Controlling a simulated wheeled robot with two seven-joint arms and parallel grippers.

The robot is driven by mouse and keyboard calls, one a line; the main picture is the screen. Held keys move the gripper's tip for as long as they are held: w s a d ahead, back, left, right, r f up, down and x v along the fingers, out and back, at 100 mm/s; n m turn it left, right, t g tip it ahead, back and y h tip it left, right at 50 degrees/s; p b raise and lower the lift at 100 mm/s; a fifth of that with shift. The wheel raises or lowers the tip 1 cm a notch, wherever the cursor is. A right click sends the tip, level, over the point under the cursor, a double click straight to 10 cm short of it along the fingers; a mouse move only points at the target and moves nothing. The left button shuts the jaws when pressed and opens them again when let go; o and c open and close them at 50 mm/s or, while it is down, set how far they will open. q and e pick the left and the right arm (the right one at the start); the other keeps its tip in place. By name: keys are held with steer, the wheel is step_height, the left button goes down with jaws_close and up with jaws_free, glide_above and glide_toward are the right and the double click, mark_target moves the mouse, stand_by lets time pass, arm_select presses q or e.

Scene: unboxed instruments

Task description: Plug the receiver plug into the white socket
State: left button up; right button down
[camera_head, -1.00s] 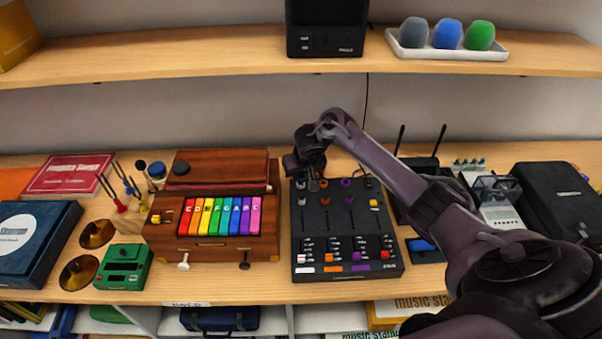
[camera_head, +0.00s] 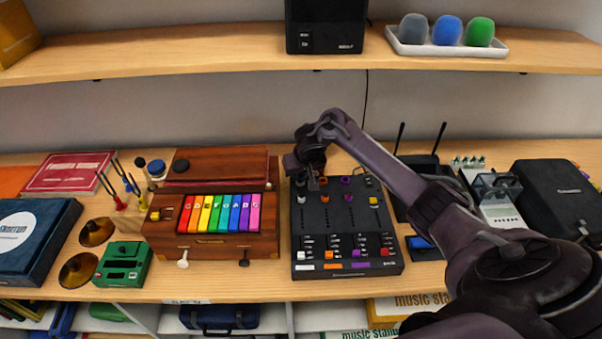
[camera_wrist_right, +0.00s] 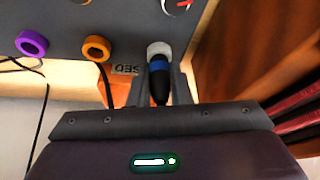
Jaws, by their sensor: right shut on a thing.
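The black mixer (camera_head: 347,235) lies on the table at the middle of the head view. My right gripper (camera_head: 314,183) is over its far left corner. In the right wrist view, my right gripper (camera_wrist_right: 160,78) is shut on the receiver plug (camera_wrist_right: 159,90), a black plug with a blue band. The plug's front end meets the white socket (camera_wrist_right: 158,48), in line with it. The tip is hidden, so I cannot tell how deep it sits. An orange socket (camera_wrist_right: 96,47) and a purple socket (camera_wrist_right: 31,43) are beside the white one. My left gripper is out of view.
A wooden box with rainbow keys (camera_head: 220,213) stands close left of the mixer. A black router with two antennas (camera_head: 418,170) is to the right, partly behind my arm. A thin dark cable (camera_wrist_right: 107,85) hangs near the orange socket. A shelf (camera_head: 200,53) runs above.

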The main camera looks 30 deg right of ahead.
steer(key=shift+s+a+f, duration=0.1)
steer(key=shift+s+f, duration=0.1)
steer(key=shift+f, duration=0.15)
steer(key=c, duration=1.3)
jaws_free()
steer(key=shift+o, duration=0.2)
steer(key=shift+w, duration=0.1)
steer(key=shift+w, duration=0.1)
steer(key=shift+r, duration=0.4)
steer(key=v, duration=0.7)
steer(key=shift+p, duration=0.3)
steer(key=shift+f, duration=0.1)
